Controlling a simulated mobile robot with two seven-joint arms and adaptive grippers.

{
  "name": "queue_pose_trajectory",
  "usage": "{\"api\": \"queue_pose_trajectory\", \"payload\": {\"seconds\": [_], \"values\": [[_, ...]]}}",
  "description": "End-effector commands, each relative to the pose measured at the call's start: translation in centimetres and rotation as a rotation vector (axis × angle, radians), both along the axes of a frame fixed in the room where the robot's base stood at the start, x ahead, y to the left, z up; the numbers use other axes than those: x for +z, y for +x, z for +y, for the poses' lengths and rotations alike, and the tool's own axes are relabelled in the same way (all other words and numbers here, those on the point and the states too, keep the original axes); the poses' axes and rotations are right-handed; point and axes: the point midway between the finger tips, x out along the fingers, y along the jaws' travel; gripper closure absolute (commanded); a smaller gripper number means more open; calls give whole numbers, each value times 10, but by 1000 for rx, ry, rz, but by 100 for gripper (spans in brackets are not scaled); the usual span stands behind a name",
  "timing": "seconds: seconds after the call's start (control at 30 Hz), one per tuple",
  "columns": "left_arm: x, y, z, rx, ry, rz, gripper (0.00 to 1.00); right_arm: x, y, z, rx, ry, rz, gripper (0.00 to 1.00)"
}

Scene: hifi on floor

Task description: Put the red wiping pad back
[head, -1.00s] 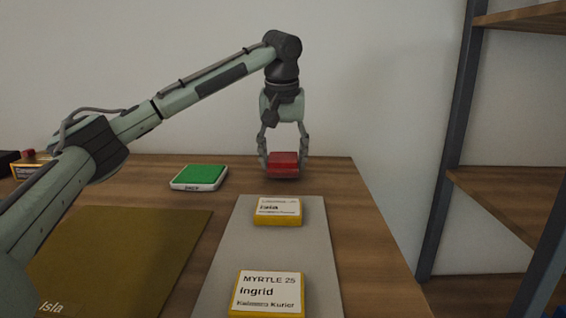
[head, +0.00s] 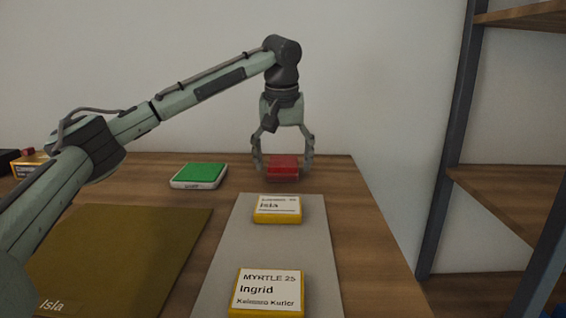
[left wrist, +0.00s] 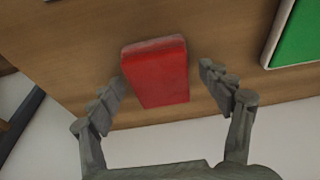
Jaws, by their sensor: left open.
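The red wiping pad (head: 283,168) is a small red block near the back edge of the wooden table, behind the grey mat. It appears to rest on the tabletop. My left gripper (head: 284,174) points down over it and is open, with one finger on each side of the pad. In the left wrist view the pad (left wrist: 157,75) lies between the spread fingers, with a gap on both sides. A green pad in a white tray (head: 199,183) lies to its left. My right gripper is not in view.
A grey mat (head: 225,280) carries two yellow labelled boxes, "Isla" (head: 277,209) and "Ingrid" (head: 267,292). An olive mat (head: 120,255) lies at the left. More small items (head: 30,162) stand at the far left. A shelf unit (head: 455,140) stands at the right.

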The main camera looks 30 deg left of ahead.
Motion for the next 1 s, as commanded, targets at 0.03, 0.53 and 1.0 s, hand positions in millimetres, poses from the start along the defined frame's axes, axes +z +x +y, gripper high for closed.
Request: {"api": "queue_pose_trajectory", "payload": {"seconds": [0.03, 0.53, 1.0], "values": [[5, -1, -1, -1, -1, -3, 22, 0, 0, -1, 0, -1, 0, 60], [100, -24, -11, 1, 2, -4, 22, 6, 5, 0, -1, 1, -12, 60], [116, -29, -14, 0, -1, 0, 22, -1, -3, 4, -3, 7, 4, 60]]}}
